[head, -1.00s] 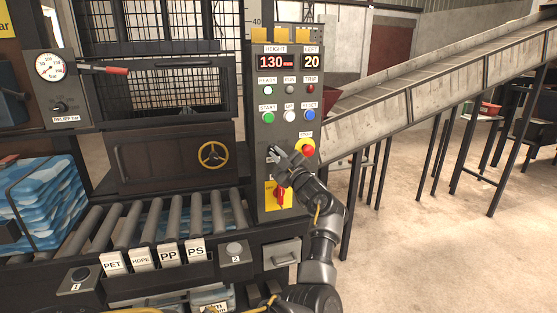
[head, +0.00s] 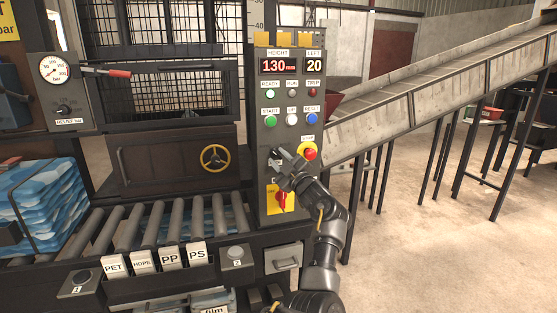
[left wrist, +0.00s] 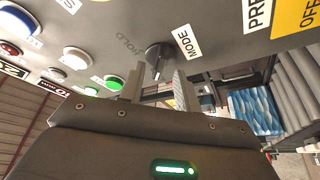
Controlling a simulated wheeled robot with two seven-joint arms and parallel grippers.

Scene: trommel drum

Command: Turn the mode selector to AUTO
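The mode selector is a dark knob (left wrist: 158,57) on the grey control panel, beside a white MODE label (left wrist: 187,42) in the left wrist view. My left gripper (left wrist: 160,80) is open, with one finger on each side of the knob's handle at the fingertips. I cannot tell whether either finger touches it. In the head view the left gripper (head: 282,160) is at the lower panel and largely hides the knob. My right gripper is not in view.
A red emergency stop button (head: 309,153) is close to the right of the gripper. A red rotary switch on a yellow plate (head: 272,197) sits just below. START (head: 270,121) and RESET (head: 311,119) buttons are above. Rollers (head: 150,220) lie to the left.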

